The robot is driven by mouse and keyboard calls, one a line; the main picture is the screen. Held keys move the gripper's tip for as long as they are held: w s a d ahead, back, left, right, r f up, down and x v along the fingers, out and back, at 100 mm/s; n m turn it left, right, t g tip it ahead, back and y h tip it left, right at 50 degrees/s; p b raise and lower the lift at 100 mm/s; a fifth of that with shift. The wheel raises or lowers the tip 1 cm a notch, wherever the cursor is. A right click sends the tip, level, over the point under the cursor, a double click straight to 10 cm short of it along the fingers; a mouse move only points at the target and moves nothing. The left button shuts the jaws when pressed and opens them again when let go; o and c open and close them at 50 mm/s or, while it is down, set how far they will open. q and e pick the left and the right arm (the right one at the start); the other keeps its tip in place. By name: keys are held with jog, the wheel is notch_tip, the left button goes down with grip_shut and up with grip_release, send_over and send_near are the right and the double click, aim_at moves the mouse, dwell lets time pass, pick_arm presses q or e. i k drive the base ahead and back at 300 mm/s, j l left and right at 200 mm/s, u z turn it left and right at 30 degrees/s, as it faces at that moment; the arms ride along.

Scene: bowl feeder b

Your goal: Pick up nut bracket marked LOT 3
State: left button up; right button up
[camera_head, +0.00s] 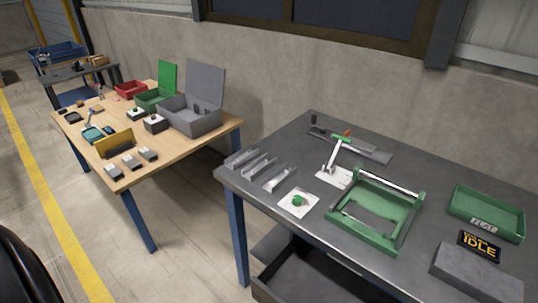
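Several grey metal angled pieces (257,167) lie in a row at the left corner of the dark grey table (318,237). They may be brackets, but no lot marking on them is legible from here. Three small grey blocks with dark parts (131,162) sit along the front edge of the wooden table (190,150); no marking on them can be read either. I cannot tell which piece, if any, is marked LOT 3. Neither of my grippers is in view.
The dark table holds a white plate with a green button (297,201), a white lever stand (334,178), a green frame (372,239), a green tray labelled FLAT (487,214) and an IDLE sign (479,246). A floor gap separates the tables.

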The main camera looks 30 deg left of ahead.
aim_at(241, 156)
jog(key=i+j+z, duration=0.15)
jog(key=j+z, duration=0.7)
jog(key=j, duration=0.25)
jog(key=j+z, duration=0.45)
jog(key=j, duration=0.15)
